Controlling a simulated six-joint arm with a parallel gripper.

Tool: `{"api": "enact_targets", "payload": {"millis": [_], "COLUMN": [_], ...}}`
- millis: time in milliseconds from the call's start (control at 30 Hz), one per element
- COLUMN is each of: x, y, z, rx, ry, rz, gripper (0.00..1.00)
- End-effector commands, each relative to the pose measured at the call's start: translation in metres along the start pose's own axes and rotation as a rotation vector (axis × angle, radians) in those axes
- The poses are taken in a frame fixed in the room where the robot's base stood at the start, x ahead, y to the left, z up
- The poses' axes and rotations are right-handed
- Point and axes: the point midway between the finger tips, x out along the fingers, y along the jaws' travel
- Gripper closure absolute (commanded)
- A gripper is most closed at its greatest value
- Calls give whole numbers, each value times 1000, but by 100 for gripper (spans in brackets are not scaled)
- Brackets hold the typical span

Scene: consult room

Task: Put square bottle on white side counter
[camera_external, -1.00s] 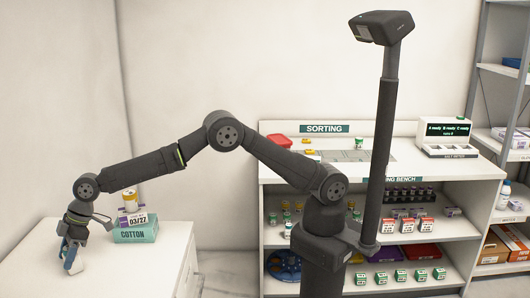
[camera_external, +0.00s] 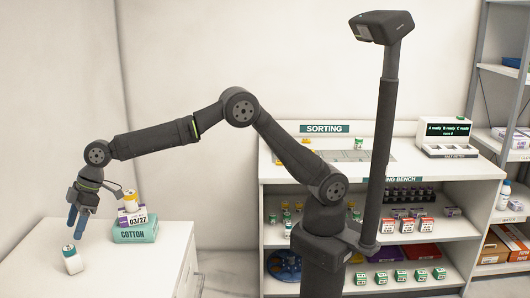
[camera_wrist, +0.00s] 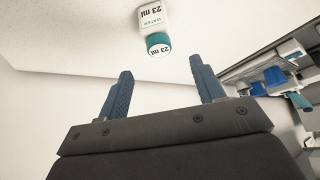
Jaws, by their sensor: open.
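The square bottle (camera_external: 73,262) is white with a teal cap and stands on the white side counter (camera_external: 130,268) at the left. In the wrist view the bottle (camera_wrist: 154,18) shows a label reading "WATER" and "23 ml", and its cap faces my gripper. My gripper (camera_external: 77,222) is above the bottle, apart from it. In the wrist view the two blue fingers of my gripper (camera_wrist: 163,90) are spread with nothing between them.
A teal COTTON box (camera_external: 136,233) with a 03/27 box (camera_external: 134,217) and a yellow-and-white container (camera_external: 130,201) stacked on it stands right of my gripper. The sorting bench (camera_external: 455,167) is at the right. The counter's front is clear.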

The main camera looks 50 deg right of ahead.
Motion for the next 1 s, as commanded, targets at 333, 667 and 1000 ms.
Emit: {"api": "enact_targets", "payload": {"millis": [333,667,1000], "x": [-26,-22,28], "y": [0,0,0], "z": [0,0,1], "rx": [1,1,0], "ry": [0,-1,-3], "rz": [0,0,-1], "gripper": [38,38,38]}}
